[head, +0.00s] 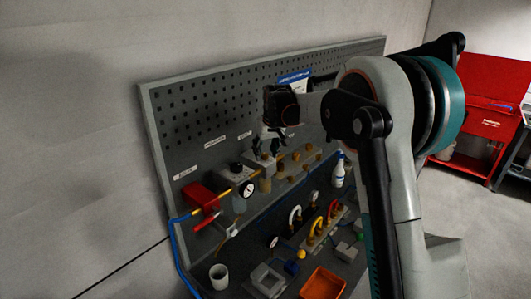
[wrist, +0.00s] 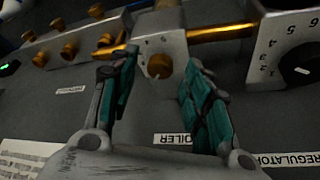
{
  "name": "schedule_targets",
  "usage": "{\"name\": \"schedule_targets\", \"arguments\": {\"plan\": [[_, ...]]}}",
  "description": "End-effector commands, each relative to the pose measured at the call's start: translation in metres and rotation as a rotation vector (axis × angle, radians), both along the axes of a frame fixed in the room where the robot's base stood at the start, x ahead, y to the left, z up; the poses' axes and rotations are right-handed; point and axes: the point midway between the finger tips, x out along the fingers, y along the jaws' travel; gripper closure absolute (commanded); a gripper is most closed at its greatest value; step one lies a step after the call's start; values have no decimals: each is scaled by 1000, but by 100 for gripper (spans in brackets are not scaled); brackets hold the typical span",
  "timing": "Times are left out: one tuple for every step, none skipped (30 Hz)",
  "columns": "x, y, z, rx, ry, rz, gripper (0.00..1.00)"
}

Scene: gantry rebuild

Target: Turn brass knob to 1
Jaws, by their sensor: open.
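In the wrist view a round brass knob (wrist: 159,67) sits on the face of a pale grey block (wrist: 173,47) with small dial marks too small to read. My gripper (wrist: 161,59) is open, one teal-padded finger on each side of the knob. The fingers look apart from the knob, with a gap on both sides; how deep they reach is unclear. The label below, ending in "OILER" (wrist: 175,139), is partly covered. In the head view my gripper (head: 273,134) is at the pegboard panel, and my arm and gripper hide part of the area there.
A black regulator knob (wrist: 300,67) on a numbered plate is to the right. A brass pipe (wrist: 222,33) joins the blocks. Several brass knobs (wrist: 69,50) are on the left. In the head view a red valve handle (head: 202,197), white bottle (head: 339,170) and orange tray (head: 322,284) are near the panel.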

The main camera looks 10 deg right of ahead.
Motion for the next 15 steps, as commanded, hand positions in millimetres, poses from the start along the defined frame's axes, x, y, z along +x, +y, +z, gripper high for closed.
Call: {"name": "schedule_targets", "arguments": {"plan": [[-3, 0, 8, 0, 0, 0, 55], [-5, -1, 12, 0, 0, 0, 55], [-8, -1, 19, 0, 0, 0, 55], [-10, -1, 25, 0, 0, 0, 55], [-13, -2, 31, 0, 0, 0, 55], [-16, -2, 39, 0, 0, 0, 55], [-19, -2, 45, 0, 0, 0, 55], [-21, -3, 50, 0, 0, 0, 55], [-24, -3, 58, 0, 0, 0, 55], [-26, -3, 63, 0, 0, 0, 55], [-28, -4, 68, 0, 0, 0, 55], [-31, -4, 74, 0, 0, 0, 55], [-32, -4, 79, 0, 0, 0, 55], [-34, -4, 83, 0, 0, 0, 55], [-36, -5, 87, 0, 0, 0, 55]]}}
